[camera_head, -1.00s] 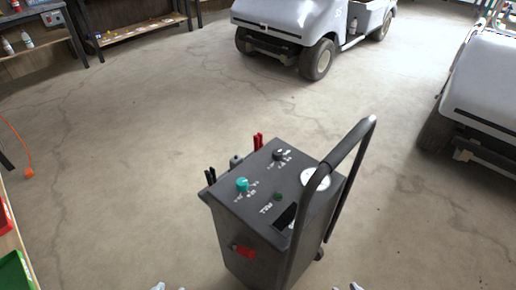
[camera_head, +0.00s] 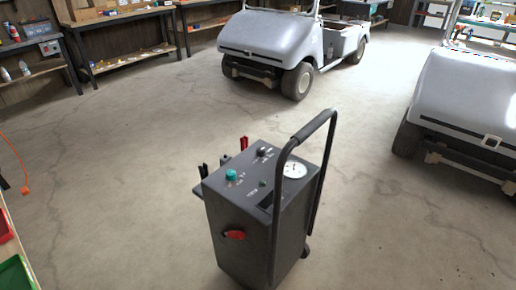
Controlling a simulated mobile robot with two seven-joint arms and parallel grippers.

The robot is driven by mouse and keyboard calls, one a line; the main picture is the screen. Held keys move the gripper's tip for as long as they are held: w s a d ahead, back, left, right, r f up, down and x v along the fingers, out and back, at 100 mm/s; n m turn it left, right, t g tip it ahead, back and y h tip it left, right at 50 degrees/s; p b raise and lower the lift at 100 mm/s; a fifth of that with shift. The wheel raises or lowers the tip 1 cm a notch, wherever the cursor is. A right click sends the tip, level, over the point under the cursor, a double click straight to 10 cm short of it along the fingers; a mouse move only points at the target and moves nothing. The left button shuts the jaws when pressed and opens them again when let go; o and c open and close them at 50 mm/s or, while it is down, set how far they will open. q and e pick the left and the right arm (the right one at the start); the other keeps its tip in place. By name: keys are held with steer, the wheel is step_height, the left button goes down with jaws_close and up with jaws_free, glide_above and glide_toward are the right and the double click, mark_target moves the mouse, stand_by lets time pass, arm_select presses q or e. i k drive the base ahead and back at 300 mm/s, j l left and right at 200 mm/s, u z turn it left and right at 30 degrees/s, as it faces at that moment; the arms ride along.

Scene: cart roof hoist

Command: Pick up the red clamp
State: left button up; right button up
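The red clamp (camera_head: 244,143) stands upright at the far edge of a dark grey wheeled charger box (camera_head: 237,209), its handles pointing up. Its lower part is hidden behind the box top. A black clamp (camera_head: 203,170) stands at the box's left edge. The box has a teal knob, a black knob, a round white gauge, a red part on its front and a tall black push handle (camera_head: 316,126) on the right. Neither of my grippers is in view.
A white cart (camera_head: 268,42) stands at the back and another (camera_head: 470,100) at the right. Workbenches (camera_head: 120,18) line the back left wall. A shelf with red and green bins (camera_head: 14,270) is at the lower left. The concrete floor around the box is clear.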

mark_target(243, 146)
steer(key=z, duration=1.2)
steer(key=i+l+z, duration=0.15)
steer(key=z, duration=0.25)
steer(key=i+z, duration=0.3)
steer(key=z, duration=0.15)
steer(key=i+l+u, duration=0.1)
steer(key=i, duration=1.05)
steer(key=i+u, duration=0.3)
steer(key=i, duration=0.2)
steer(key=i+u, duration=0.35)
steer(key=i, duration=0.15)
steer(key=i+u, duration=0.35)
steer(key=i, duration=0.15)
steer(key=i+l+u, duration=0.1)
steer(key=i+u, duration=1.1)
steer(key=u, duration=0.15)
steer(key=i+j+u, duration=0.1)
steer(key=i+u, duration=0.65)
steer(key=u, duration=0.15)
steer(key=i+u, duration=0.3)
steer(key=i, duration=0.15)
steer(key=i+l+u, duration=0.1)
steer(key=i+u, duration=0.25)
steer(key=i, duration=0.1)
